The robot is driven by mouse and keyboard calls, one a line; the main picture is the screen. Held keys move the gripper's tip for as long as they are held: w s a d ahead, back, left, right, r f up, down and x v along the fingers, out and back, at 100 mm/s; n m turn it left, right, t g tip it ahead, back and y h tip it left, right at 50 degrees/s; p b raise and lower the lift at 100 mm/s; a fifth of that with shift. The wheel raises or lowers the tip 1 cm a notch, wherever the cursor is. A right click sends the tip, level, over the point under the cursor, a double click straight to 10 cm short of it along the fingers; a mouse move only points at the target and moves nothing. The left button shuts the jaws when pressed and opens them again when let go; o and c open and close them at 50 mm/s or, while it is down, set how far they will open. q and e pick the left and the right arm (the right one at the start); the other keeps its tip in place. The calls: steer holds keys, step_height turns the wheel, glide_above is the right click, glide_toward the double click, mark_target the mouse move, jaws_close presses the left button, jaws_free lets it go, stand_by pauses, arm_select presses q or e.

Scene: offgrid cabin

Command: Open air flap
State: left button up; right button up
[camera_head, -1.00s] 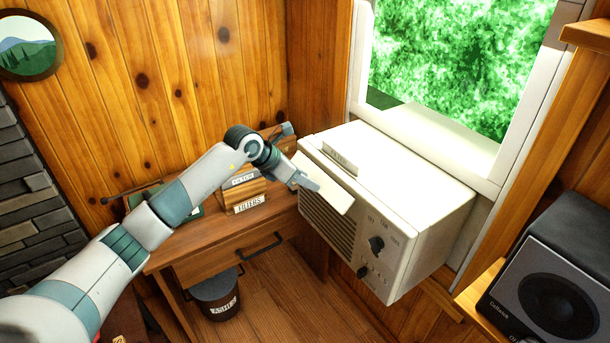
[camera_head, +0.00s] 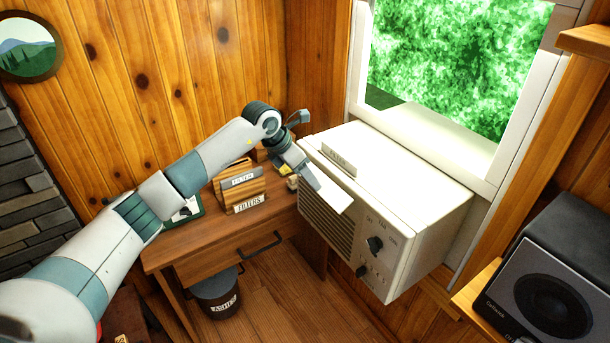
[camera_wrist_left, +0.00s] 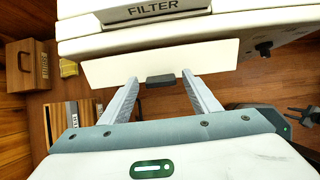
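The white air conditioner (camera_head: 405,190) sits at the window. Its pale air flap (camera_head: 337,203) is at the upper front, sticking out over the grille (camera_head: 327,229). In the left wrist view the flap (camera_wrist_left: 205,62) is a wide white panel with a dark tab (camera_wrist_left: 160,81) on its near edge. My left gripper (camera_head: 316,186) is at the flap in the head view, hiding part of it. In the left wrist view its fingers (camera_wrist_left: 162,92) are apart, one on each side of the tab; contact is not clear.
A wooden desk (camera_head: 215,242) with a filter box (camera_head: 240,186) stands to the left. An ash bucket (camera_head: 217,293) is on the floor below. A dark speaker (camera_head: 550,290) sits at right. Control knobs (camera_head: 374,245) are on the unit's front right.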

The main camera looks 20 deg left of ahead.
arm_select(q)
steer(key=shift+r, duration=0.1)
stand_by(0.3)
steer(key=b+v, duration=0.6)
steer(key=v, duration=1.1)
steer(key=shift+s, duration=0.1)
